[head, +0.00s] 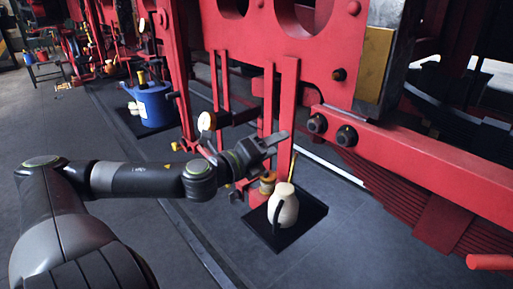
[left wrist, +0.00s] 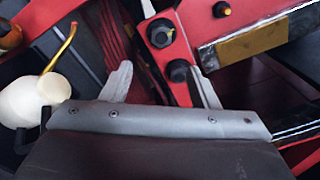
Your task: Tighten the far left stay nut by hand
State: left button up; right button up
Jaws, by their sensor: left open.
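Two dark hex nuts sit on the red beam in the head view, a left one (head: 317,124) and a right one (head: 347,136). I cannot tell for sure which is the far left stay nut. The left wrist view also shows two dark nuts, an upper one (left wrist: 160,33) and a lower one (left wrist: 178,70). My left gripper (head: 278,144) is open and empty, to the left of both nuts and apart from them in the head view. In the left wrist view, the lower nut appears beyond the gap between the fingers (left wrist: 165,82). My right gripper is not in view.
A cream oil can (head: 285,206) stands on a black tray (head: 312,217) on the floor below my gripper. A blue bucket (head: 153,106) stands further back on the left. Red frame uprights (head: 288,95) rise close behind my gripper. The grey floor at left is mostly clear.

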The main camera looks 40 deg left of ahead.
pick_arm(q)
jog(key=shift+s+a+p, duration=0.15)
jog(key=shift+s+p, duration=1.85)
jog(key=shift+s, duration=0.4)
